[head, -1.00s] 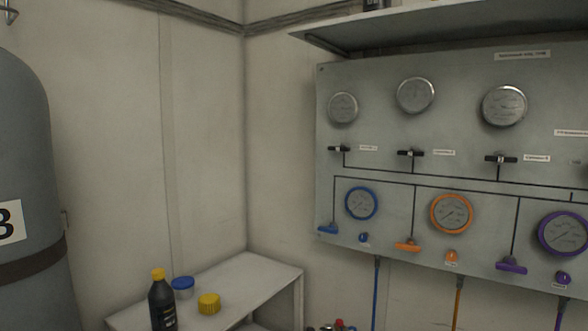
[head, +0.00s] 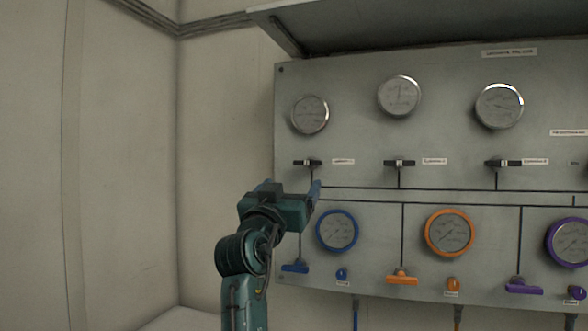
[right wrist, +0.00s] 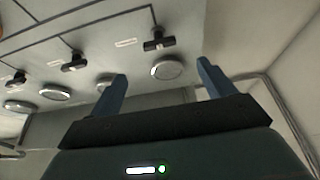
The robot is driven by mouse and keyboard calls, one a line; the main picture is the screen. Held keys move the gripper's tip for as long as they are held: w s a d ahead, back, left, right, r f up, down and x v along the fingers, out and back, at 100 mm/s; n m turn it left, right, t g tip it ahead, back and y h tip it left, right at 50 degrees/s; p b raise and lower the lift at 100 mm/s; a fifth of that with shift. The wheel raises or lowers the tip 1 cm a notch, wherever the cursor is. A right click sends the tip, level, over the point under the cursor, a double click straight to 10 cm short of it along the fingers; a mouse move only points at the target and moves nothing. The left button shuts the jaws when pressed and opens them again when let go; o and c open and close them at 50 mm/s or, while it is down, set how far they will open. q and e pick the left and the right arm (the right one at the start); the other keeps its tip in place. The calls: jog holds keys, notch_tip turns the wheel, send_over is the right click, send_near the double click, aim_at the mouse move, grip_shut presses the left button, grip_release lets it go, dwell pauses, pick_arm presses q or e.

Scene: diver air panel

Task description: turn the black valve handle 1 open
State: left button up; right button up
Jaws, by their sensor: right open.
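Black valve handle 1 (head: 306,163) is the leftmost of the black handles in the upper row on the grey panel (head: 440,75). Its bar lies horizontal, with a small label to its right. My right gripper (head: 291,186) is just below and left of it in the head view, open and empty, apart from the handle as far as I can tell. In the right wrist view, which is turned over, the handle (right wrist: 157,42) shows beyond the gap between the open fingers (right wrist: 161,73). My left gripper is not in view.
Two more black handles (head: 399,163) (head: 503,163) sit to the right. Round gauges (head: 310,114) are above; a blue gauge (head: 337,231) and blue handle (head: 295,268) are below. A shelf (head: 400,22) overhangs the panel. Bare wall is free to the left.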

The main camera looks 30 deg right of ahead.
aim_at(307, 163)
jog(key=p+x, duration=0.2)
jog(key=x, duration=0.9)
jog(key=shift+w+d+p, duration=0.3)
jog(key=shift+p, duration=0.05)
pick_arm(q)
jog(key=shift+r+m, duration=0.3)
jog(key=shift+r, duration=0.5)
pick_arm(e)
jog(key=c, duration=1)
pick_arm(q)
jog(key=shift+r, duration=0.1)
